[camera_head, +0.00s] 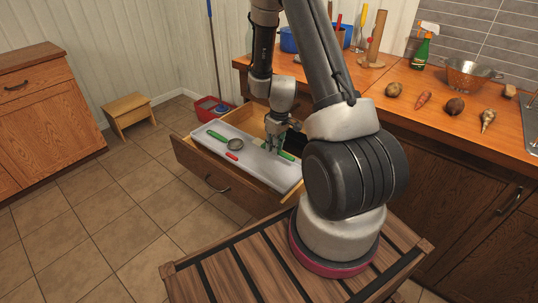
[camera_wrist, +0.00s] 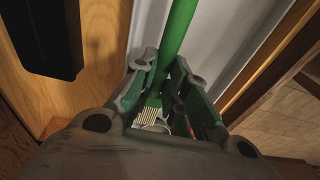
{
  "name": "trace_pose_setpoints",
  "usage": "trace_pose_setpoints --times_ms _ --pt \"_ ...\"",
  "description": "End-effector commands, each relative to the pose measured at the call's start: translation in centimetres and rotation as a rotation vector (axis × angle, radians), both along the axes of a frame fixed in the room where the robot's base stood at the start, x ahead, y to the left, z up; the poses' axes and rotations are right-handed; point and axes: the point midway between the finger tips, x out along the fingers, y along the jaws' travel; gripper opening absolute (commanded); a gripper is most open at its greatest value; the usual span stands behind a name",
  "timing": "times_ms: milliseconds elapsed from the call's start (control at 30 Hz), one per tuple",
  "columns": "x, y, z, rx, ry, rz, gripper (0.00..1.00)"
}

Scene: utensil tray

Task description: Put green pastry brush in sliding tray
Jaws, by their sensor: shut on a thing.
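The green pastry brush (camera_wrist: 177,38) runs between the fingers of my gripper (camera_wrist: 166,78) in the wrist view, with its pale bristles (camera_wrist: 150,117) low between them. My gripper (camera_head: 273,146) is shut on the brush and points down over the right part of the white sliding tray (camera_head: 258,169) in the head view. A green piece (camera_head: 287,155) shows just right of the fingers; I cannot tell if it is the brush's handle. I cannot tell whether the brush touches the tray.
The tray sits in a pulled-out wooden drawer (camera_head: 213,178). A green-handled strainer (camera_head: 235,144) and a small red item (camera_head: 232,156) lie in its left part. The counter (camera_head: 425,108) behind holds vegetables, a colander (camera_head: 468,77) and a spray bottle (camera_head: 423,50).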

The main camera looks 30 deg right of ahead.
Motion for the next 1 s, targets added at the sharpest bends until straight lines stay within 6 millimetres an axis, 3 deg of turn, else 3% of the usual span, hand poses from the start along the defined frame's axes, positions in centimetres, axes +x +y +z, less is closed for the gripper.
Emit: trace_pose_setpoints --times_ms 300,700,733,800,1000 --pt "0.1 0.0 -4.2 -0.001 -0.001 0.000 0.00" --pt "0.1 0.0 -4.8 -0.001 -0.001 0.001 0.00" --pt "0.1 0.0 -4.7 -0.001 -0.001 0.002 0.21" --pt "0.1 0.0 -4.7 -0.001 -0.001 0.002 0.33" --pt "0.1 0.0 -4.7 -0.001 -0.001 0.001 0.37"
